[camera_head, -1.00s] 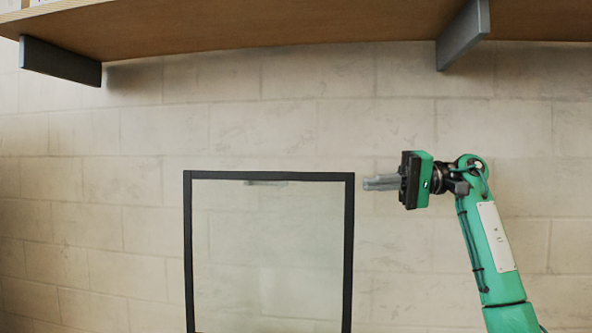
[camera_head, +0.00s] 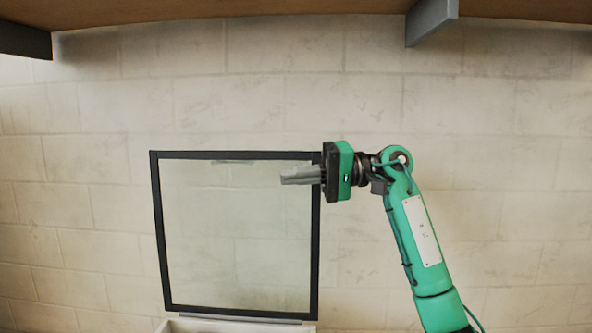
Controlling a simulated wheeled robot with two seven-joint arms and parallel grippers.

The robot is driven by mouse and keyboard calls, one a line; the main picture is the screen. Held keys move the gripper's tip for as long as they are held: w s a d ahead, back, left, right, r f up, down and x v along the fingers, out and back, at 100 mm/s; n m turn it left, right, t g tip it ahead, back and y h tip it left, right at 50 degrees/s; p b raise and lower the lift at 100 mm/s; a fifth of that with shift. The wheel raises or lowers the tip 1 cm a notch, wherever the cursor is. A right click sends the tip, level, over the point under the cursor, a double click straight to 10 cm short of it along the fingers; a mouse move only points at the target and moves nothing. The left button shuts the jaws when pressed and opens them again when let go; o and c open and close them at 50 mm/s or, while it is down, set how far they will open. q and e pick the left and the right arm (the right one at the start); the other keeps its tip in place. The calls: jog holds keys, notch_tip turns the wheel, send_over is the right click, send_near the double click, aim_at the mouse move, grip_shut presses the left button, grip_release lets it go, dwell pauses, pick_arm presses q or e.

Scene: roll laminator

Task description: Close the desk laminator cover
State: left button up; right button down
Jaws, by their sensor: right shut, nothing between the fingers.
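The laminator cover (camera_head: 235,240) stands raised and upright in the middle of the head view, a clear panel in a black frame. The top edge of the light laminator body (camera_head: 240,326) shows below it at the bottom of the picture; the rest is cut off. My right gripper (camera_head: 284,179) is shut and empty, its fingers pointing left. In the picture it overlaps the cover's upper right corner area, in front of the frame's right side. I cannot tell whether it touches the cover. My left gripper is not in view.
A wooden shelf (camera_head: 250,9) with a grey bracket (camera_head: 431,20) hangs on the wall above. A pale block wall (camera_head: 500,130) stands behind the cover. The space left of the cover is clear.

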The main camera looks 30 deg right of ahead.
jog(key=shift+s+a+f, duration=0.2)
jog(key=shift+a, duration=0.15)
jog(key=shift+d, duration=0.1)
dwell(1.5)
jog(key=b+v, duration=0.6)
jog(key=v, duration=0.7)
jog(key=w+d+f+m+t+h+b, duration=0.5)
jog(key=w+d+f+m+t, duration=0.25)
jog(key=d+m, duration=0.2)
jog(key=p+x, duration=0.6)
jog(key=x, duration=0.4)
jog(key=shift+m+t, duration=0.25)
jog(key=shift+m, duration=0.2)
jog(key=shift+s+a+r+p, duration=0.2)
jog(key=shift+s+a, duration=0.15)
jog(key=shift+s, duration=0.25)
jog(key=shift+s+a+r+p, duration=0.15)
jog(key=shift+s+a, duration=0.2)
jog(key=shift+s, duration=0.2)
jog(key=shift+s+a+r+p, duration=0.1)
jog(key=shift+s+a+p, duration=0.1)
jog(key=shift+s+a, duration=0.3)
